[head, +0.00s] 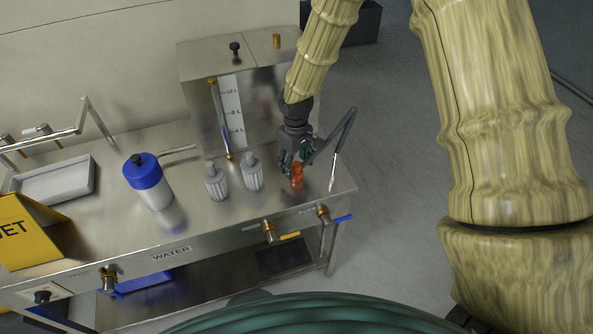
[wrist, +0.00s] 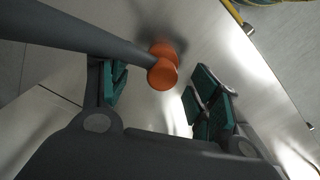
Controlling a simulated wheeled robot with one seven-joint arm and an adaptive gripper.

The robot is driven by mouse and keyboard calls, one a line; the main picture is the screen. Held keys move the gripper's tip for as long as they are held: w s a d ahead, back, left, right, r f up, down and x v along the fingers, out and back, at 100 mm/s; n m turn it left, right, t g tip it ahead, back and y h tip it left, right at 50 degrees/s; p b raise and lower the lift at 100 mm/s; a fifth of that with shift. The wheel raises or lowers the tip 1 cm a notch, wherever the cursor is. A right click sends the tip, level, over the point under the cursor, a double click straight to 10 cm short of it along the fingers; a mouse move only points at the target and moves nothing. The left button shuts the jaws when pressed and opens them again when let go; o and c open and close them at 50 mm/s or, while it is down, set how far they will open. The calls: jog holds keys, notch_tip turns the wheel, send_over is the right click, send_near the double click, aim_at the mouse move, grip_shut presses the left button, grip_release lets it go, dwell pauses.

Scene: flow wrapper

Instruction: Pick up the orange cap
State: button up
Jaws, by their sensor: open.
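The orange cap (head: 297,176) stands on the steel counter near its right end. In the wrist view the orange cap (wrist: 162,70) shows as two round orange parts, beyond the fingertips and between their lines. A grey bar crosses close to its left side in that view. My gripper (head: 291,160) is open and empty, just above and behind the cap in the head view. Its green finger pads show on both sides in the wrist view (wrist: 160,95). I see no contact between pads and cap.
Two ribbed grey caps (head: 217,182) (head: 252,172) and a blue-topped white bottle (head: 149,181) stand left of the orange cap. A steel tank (head: 200,95) rises behind. A bent grey tube (head: 341,140) is close on the right. Valves line the counter's front edge.

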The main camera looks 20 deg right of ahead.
aim_at(296, 171)
jog(key=shift+s+f+p, duration=0.2)
jog(key=shift+f+p, duration=0.3)
jog(key=shift+f, duration=1.3)
jog(key=c, duration=1.2)
